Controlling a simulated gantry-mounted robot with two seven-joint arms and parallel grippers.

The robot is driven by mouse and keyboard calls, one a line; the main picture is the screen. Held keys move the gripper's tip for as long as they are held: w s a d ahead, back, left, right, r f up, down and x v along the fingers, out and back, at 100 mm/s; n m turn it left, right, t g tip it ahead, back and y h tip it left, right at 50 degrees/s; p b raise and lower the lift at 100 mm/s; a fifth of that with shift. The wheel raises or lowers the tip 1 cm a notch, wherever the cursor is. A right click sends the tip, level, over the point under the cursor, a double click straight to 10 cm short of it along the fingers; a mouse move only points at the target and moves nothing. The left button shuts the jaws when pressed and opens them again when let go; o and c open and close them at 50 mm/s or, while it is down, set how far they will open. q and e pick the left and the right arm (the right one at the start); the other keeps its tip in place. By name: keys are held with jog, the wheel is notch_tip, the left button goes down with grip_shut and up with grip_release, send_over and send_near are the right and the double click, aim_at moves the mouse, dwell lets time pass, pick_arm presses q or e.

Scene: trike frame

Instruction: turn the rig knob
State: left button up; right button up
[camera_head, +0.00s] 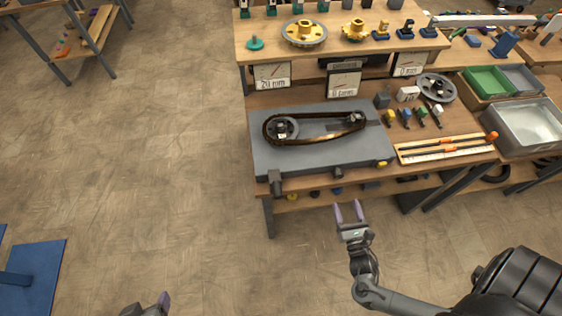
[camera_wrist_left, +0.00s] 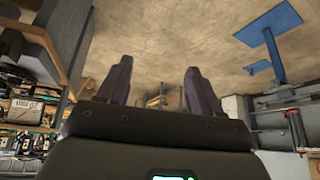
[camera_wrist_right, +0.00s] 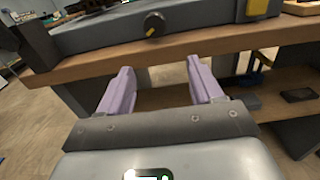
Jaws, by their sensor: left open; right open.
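The rig is a grey plate (camera_head: 270,155) on the bench with a chain (camera_head: 320,138) around two sprockets. The rig knob (camera_head: 338,172) is small and dark on the plate's front edge. In the right wrist view the knob (camera_wrist_right: 153,25) is round and black with a yellow mark. My right gripper (camera_head: 348,212) is open and empty, in front of the bench and apart from the knob; its fingers (camera_wrist_right: 158,80) point towards the bench edge below the knob. My left gripper (camera_head: 152,306) is at the bottom edge of the head view, partly cut off. It is open and empty in the left wrist view (camera_wrist_left: 155,70).
A black handle-like part (camera_head: 275,183) hangs at the plate's front left, and a yellow part (camera_head: 382,163) sits at its front right. An orange-ended slide scale (camera_head: 445,149) and bins (camera_head: 488,82) are to the right.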

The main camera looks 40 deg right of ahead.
aim_at(339, 177)
pick_arm(q)
jog(key=s+a+f+g, duration=0.1)
jog(key=s+f+g, duration=0.1)
jog(key=s+f, duration=0.3)
jog(key=s, duration=0.2)
jog(key=shift+s+g+p, duration=0.3)
jog(key=shift+s+p, duration=0.05)
jog(key=shift+s, duration=0.05)
pick_arm(e)
jog(key=w+d+r, duration=0.1)
jog(key=w, duration=0.2)
jog(key=w+d+r, duration=0.1)
jog(key=w+d, duration=0.1)
jog(key=w, duration=0.2)
jog(key=w+d, duration=0.2)
jog(key=w, duration=0.1)
jog(key=shift+w+r, duration=0.2)
jog(key=shift+r, duration=0.2)
jog(key=shift+c, duration=0.3)
